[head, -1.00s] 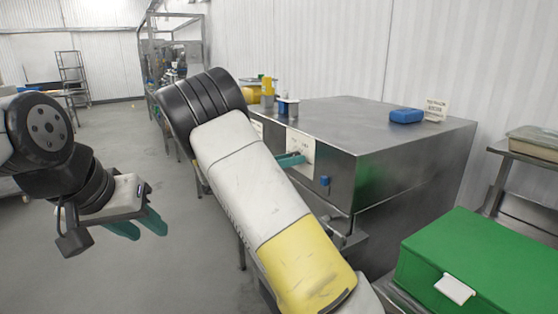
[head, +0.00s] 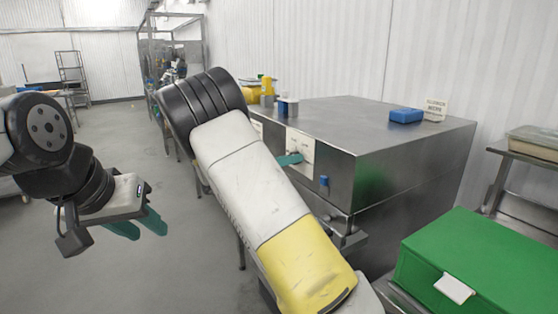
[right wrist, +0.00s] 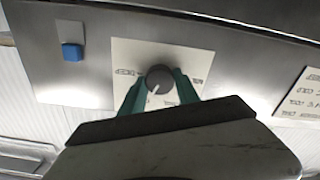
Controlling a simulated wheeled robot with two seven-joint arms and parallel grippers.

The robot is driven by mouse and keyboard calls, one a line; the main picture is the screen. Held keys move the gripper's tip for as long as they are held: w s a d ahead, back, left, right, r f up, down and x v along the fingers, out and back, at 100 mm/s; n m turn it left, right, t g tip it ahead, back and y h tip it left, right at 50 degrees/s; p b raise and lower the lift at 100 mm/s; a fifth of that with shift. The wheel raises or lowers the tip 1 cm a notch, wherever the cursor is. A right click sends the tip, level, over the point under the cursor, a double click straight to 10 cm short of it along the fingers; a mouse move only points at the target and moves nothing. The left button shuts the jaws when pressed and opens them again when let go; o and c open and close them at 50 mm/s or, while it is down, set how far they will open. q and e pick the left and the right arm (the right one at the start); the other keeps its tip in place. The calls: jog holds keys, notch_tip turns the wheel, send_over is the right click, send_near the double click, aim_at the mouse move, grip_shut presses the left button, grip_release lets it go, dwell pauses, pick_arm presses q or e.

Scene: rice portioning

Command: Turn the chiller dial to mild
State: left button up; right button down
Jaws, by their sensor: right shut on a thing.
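The chiller (head: 400,150) is a steel box with a flat top at the right of the head view. Its dial (right wrist: 159,78) is a dark round knob with a light pointer line, on a white label plate (right wrist: 130,55) with small markings that I cannot read. My right gripper (right wrist: 158,85) has its green fingers on both sides of the dial, shut on it. In the head view my right gripper (head: 291,159) is partly hidden by my own arm, and the dial is hidden. My left gripper (head: 137,226) hangs open and empty over the floor at the left.
A blue button (right wrist: 72,52) sits on the chiller front beside the label plate. A blue block (head: 406,116) and a small sign (head: 436,108) stand on the chiller top. A green box (head: 484,262) is at the front right. The left floor is clear.

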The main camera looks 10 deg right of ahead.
jog(key=n, duration=2.2)
jog(key=shift+f+n, duration=0.15)
jog(key=shift+n, duration=0.15)
dwell(0.4)
jog(key=c, duration=0.9)
grip_release()
jog(key=v, duration=0.8)
